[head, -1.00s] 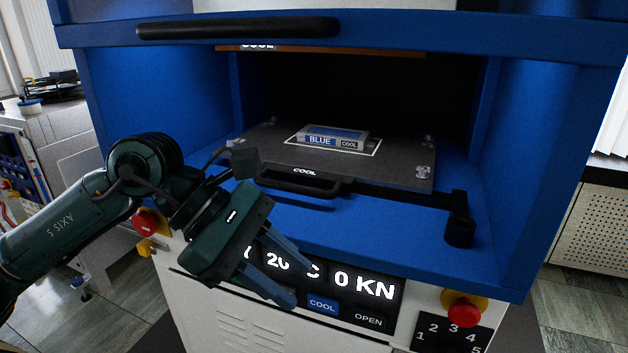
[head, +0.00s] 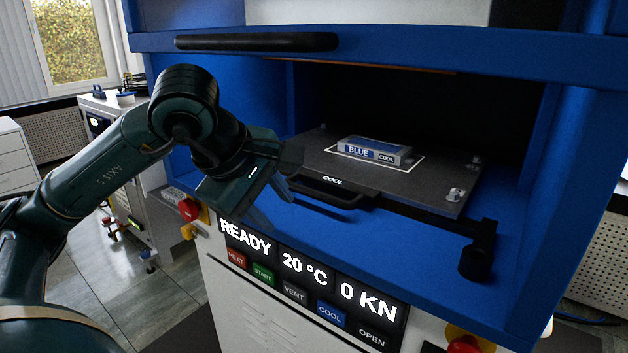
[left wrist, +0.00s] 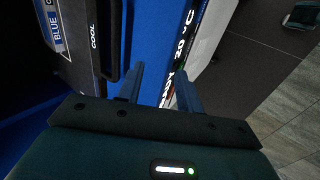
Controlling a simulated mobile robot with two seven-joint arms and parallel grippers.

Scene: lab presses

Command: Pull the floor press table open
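The dark press table (head: 420,184) sits inside the blue press bay, with a black handle (head: 335,192) marked COOL along its front edge. A box labelled BLUE (head: 375,151) lies on the table inside a white outline. My left gripper (head: 275,205) is in front of the bay, just left of the handle and apart from it. In the left wrist view its two fingers (left wrist: 160,74) are spread with nothing between them, and the handle (left wrist: 113,42) is to their left. My right gripper is not in view.
A black bar with a round end (head: 476,260) stands at the right of the table. A long black handle (head: 256,42) crosses the blue frame above. The display panel (head: 305,275) below reads READY, 20 °C, 0 KN. Red knobs (head: 188,209) flank the front.

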